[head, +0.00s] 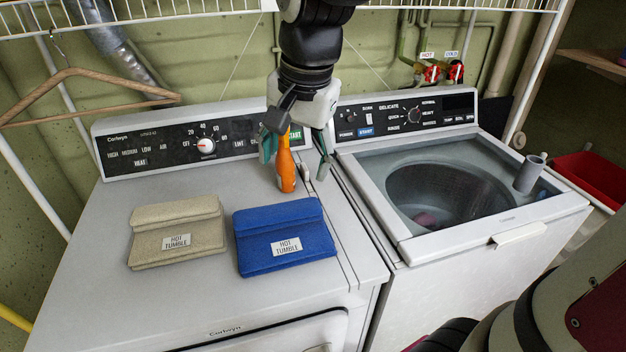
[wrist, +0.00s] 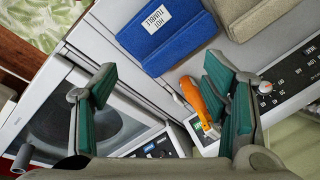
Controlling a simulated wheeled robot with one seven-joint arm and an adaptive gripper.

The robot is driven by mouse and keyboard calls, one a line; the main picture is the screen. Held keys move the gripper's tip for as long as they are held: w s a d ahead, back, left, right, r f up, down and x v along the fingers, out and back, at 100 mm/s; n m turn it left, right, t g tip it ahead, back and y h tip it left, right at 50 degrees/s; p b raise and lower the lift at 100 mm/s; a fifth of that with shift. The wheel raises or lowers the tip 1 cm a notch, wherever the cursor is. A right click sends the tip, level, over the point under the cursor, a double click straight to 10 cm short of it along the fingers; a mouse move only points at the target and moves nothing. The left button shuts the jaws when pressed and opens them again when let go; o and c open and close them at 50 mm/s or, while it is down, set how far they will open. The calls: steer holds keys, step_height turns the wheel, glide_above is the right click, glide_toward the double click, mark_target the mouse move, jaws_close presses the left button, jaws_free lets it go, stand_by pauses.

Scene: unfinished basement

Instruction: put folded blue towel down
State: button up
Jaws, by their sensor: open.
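The folded blue towel (head: 284,229) lies flat on the dryer top (head: 190,305), with a "HOT TUMBLE" label on its front. It also shows at the top of the wrist view (wrist: 172,42). My gripper (head: 296,160) is open and empty above the back of the dryer, behind the towel and apart from it. Its green-padded fingers are spread in the wrist view (wrist: 165,105). An orange-handled tool (head: 286,168) stands or lies near the fingers in the head view; I cannot tell whether they touch.
A folded beige towel (head: 172,222) lies left of the blue one. The washer (head: 410,245) at right has its tub open, with a grey cylinder (head: 530,174) on its rim. A wooden hanger (head: 85,84) hangs at left under a wire shelf (head: 150,17). The dryer's front is clear.

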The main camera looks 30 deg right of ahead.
steer(key=s+r+n+t, duration=0.1)
steer(key=s+n+t, duration=0.1)
steer(key=s+n, duration=0.8)
steer(key=s, duration=0.3)
steer(key=shift+s+r+t, duration=0.15)
steer(key=shift+s+t, duration=0.15)
steer(key=shift+c, duration=0.6)
